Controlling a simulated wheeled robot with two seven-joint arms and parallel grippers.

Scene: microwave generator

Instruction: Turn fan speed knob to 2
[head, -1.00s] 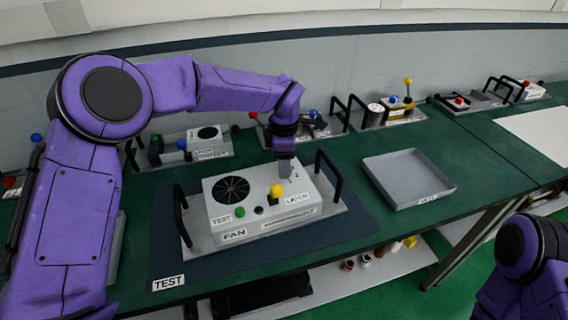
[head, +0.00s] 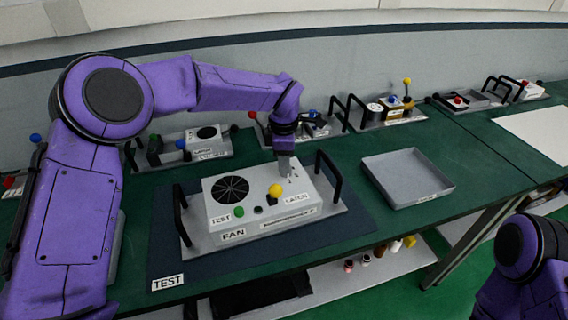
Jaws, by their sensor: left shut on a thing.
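The fan unit (head: 238,217) is a light grey box on a tray with two black handles, standing on the dark TEST mat. Its top carries a round black fan grille (head: 230,189), a green button (head: 239,211), a small black part (head: 258,210) and a yellow knob (head: 275,190) by the LATCH label. My left gripper (head: 284,174) points down at the back right of the box top, beside small number marks. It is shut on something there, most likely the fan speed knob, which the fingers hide. My right arm shows at the lower right; its gripper is out of frame.
An empty grey tray (head: 408,178) lies to the right of the unit. The unit's right black handle (head: 328,176) stands close to my left gripper. Several other device trays line the back of the green bench (head: 360,235).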

